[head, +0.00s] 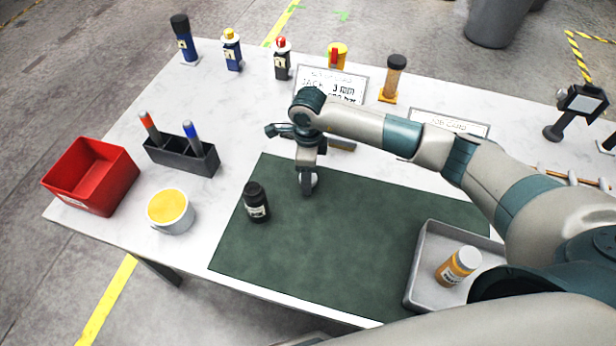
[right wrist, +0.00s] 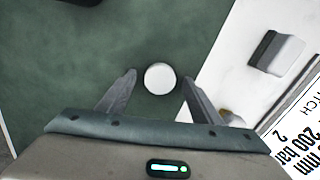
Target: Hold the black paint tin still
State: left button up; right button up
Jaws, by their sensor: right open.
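A black bottle-shaped tin (head: 256,203) with a black cap and a pale label stands upright on the left part of the green mat. My right gripper (head: 308,186) points down over the mat, to the right of the black tin and apart from it. It is open. In the right wrist view a round white top (right wrist: 160,78) shows between the open fingers (right wrist: 157,95); in the head view a finger mostly hides this small object. A dark thing at the top edge of the wrist view (right wrist: 84,2) is probably the black tin, cut off. My left gripper is out of view.
Left are a red bin (head: 92,178), a yellow-filled white tub (head: 170,211) and a black pen holder (head: 182,155). A grey tray (head: 424,262) holds an orange bottle (head: 458,266). Several bottles line the back. The green mat's front (head: 320,265) is clear.

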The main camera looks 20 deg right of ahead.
jog(key=c, duration=1.1)
jog(key=shift+r+b, duration=0.45)
jog(key=shift+r, duration=0.05)
jog(key=r+b, duration=0.1)
jog(key=d+r+b, duration=0.1)
jog(key=r, duration=0.1)
pick_arm(q)
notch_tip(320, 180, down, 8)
jog(key=b, duration=0.5)
pick_arm(e)
jog(key=shift+s+d+r, duration=0.55)
jog(key=shift+d+r, duration=0.65)
jog(key=shift+d, duration=0.5)
jog(key=shift+s+d+r, duration=0.6)
jog(key=shift+d+r, duration=0.55)
jog(key=shift+d, duration=0.55)
jog(key=shift+s+d+r, duration=0.55)
jog(key=shift+d+r, duration=0.65)
jog(key=shift+d, duration=0.5)
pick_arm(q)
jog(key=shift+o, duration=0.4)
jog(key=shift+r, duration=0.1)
